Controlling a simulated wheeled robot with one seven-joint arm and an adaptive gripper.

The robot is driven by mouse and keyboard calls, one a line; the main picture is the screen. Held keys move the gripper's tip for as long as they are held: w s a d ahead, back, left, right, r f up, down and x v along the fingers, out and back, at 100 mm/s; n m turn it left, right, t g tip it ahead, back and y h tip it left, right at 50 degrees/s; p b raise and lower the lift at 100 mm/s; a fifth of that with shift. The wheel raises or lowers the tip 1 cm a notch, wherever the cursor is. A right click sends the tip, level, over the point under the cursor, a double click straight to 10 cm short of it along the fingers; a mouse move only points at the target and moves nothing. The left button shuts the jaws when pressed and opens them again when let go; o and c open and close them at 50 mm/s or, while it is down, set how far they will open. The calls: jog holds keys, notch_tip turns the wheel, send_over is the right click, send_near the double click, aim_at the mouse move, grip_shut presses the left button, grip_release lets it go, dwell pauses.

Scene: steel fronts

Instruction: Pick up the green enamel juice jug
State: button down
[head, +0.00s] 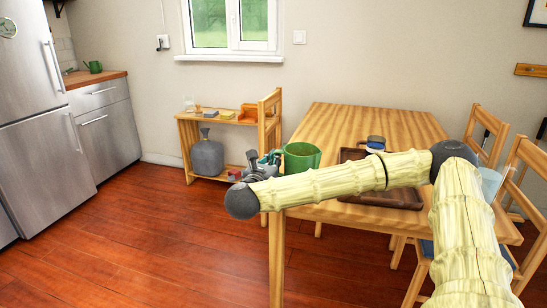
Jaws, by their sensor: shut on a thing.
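The green enamel juice jug (303,158) is at the near left edge of the wooden table (365,120). Its upper part and open rim show; my pale arm hides its lower part, so I cannot tell whether it touches the tabletop. My gripper (272,163) is at the jug's left side, shut on it. The fingertips are small here, and the exact place of the grip is unclear.
A brown tray (351,155) lies on the table behind my arm, with a blue-lidded thing (376,143) by it. A clear glass (491,184) stands at the right. Chairs (488,124) flank the table. A low shelf (187,132) stands behind; the left floor is clear.

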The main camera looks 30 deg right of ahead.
aim_at(295, 167)
jog(key=shift+s+a+r, duration=0.1)
jog(key=shift+s+a, duration=0.1)
jog(key=shift+s, duration=0.2)
jog(key=shift+a, duration=0.15)
jog(key=shift+s+a+b, duration=0.35)
jog(key=shift+s+b, duration=0.1)
jog(key=shift+b, duration=0.3)
jog(key=shift+s+r+b, duration=0.1)
jog(key=shift+s+b, duration=0.4)
jog(key=shift+s, duration=0.15)
